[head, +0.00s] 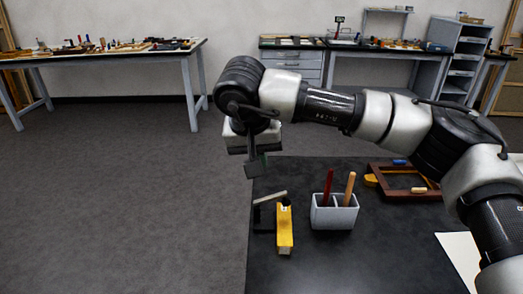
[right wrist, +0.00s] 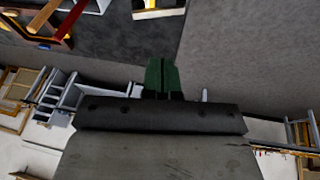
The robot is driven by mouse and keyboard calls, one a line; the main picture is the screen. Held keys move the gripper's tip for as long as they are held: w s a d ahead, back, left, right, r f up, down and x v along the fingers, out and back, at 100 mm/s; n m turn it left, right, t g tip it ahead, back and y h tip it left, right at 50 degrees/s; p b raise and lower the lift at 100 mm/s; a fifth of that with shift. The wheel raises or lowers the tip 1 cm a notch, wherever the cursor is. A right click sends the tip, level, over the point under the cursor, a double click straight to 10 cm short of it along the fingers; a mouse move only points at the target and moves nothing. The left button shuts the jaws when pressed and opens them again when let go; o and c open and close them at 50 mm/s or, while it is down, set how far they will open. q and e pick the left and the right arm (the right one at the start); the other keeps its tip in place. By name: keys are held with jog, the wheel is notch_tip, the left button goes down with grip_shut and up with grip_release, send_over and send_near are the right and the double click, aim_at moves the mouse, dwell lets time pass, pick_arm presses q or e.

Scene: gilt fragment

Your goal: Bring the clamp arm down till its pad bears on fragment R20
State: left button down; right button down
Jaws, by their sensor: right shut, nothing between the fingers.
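The clamp arm (head: 270,197) looks like a pale bar, tilted up to the right above a black upright at the near table's left edge. A yellow block (head: 285,232) with a small pale mark lies just right of it. I cannot read R20 on anything, or tell if this block is the fragment or part of the clamp. The pad cannot be made out. My right gripper (head: 256,166) hangs above and left of the clamp arm, apart from it. Its green fingertips (right wrist: 162,74) are together and empty in the right wrist view. My left gripper is out of view.
A grey holder (head: 334,213) with a red and a tan handled tool stands right of the yellow block. A brown wooden frame (head: 405,196) and a white sheet (head: 463,258) lie farther right. The black tabletop (head: 340,265) is clear in front.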

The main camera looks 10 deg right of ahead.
aim_at(282, 194)
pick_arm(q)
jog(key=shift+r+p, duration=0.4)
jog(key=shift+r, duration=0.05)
pick_arm(e)
jog(key=x, duration=0.6)
jog(key=s+x, duration=0.1)
jog(key=x, duration=0.2)
jog(key=shift+d+f, duration=0.35)
jog(key=shift+d, duration=0.15)
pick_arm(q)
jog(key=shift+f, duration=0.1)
pick_arm(e)
jog(key=shift+s, duration=0.1)
